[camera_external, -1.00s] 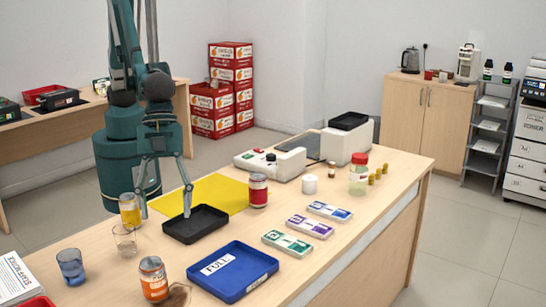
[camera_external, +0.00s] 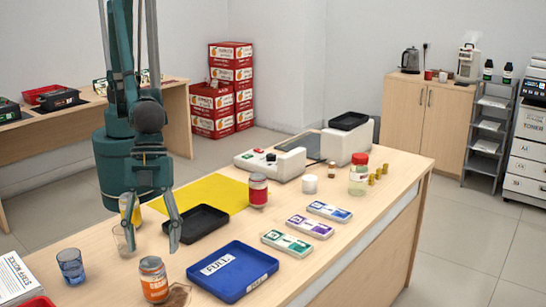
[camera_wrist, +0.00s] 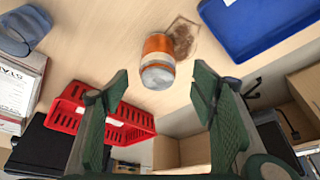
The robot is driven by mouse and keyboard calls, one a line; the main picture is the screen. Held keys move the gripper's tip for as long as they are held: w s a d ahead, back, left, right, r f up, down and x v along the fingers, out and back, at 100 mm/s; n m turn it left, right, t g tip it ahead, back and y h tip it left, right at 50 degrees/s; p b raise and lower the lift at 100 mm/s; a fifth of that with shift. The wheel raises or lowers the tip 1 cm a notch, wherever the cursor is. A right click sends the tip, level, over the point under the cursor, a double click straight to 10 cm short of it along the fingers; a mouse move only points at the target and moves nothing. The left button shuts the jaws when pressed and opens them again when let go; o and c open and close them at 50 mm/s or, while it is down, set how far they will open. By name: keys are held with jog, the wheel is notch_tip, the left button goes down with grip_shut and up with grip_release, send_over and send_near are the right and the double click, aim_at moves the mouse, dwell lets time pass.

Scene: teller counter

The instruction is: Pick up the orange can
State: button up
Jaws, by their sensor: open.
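The orange can (camera_external: 154,280) stands upright near the front of the counter, left of the blue tray. It is orange with a pale band and a silver top. It also shows in the wrist view (camera_wrist: 158,60), ahead of the fingers and centred between them. My gripper (camera_external: 152,246) is open and empty, above and behind the can in the external view. In the wrist view the two green fingers (camera_wrist: 160,88) are spread wide, and the can is apart from them.
A blue tray (camera_external: 233,287) lies right of the can, with a brown stain or coaster (camera_external: 180,296) between them. A black tray (camera_external: 195,223), a drinking glass (camera_external: 119,240), a blue glass (camera_external: 71,268) and a red-and-white can (camera_external: 258,190) stand nearby. A red basket (camera_external: 38,301) is at the front left.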

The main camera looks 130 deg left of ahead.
aim_at(152, 259)
jog(key=shift+x, duration=1.15)
jog(key=shift+f, duration=0.1)
jog(key=shift+d+b+x, duration=0.1)
jog(key=shift+b+x, duration=0.25)
jog(key=shift+x, duration=0.9)
jog(key=shift+d+b+x, duration=0.15)
jog(key=shift+b+x, duration=0.15)
jog(key=shift+x, duration=0.95)
jog(key=c, duration=1.3)
jog(key=shift+o, duration=0.2)
jog(key=shift+r, duration=0.2)
jog(key=shift+r+p, duration=0.8)
jog(key=shift+r, duration=4.1)
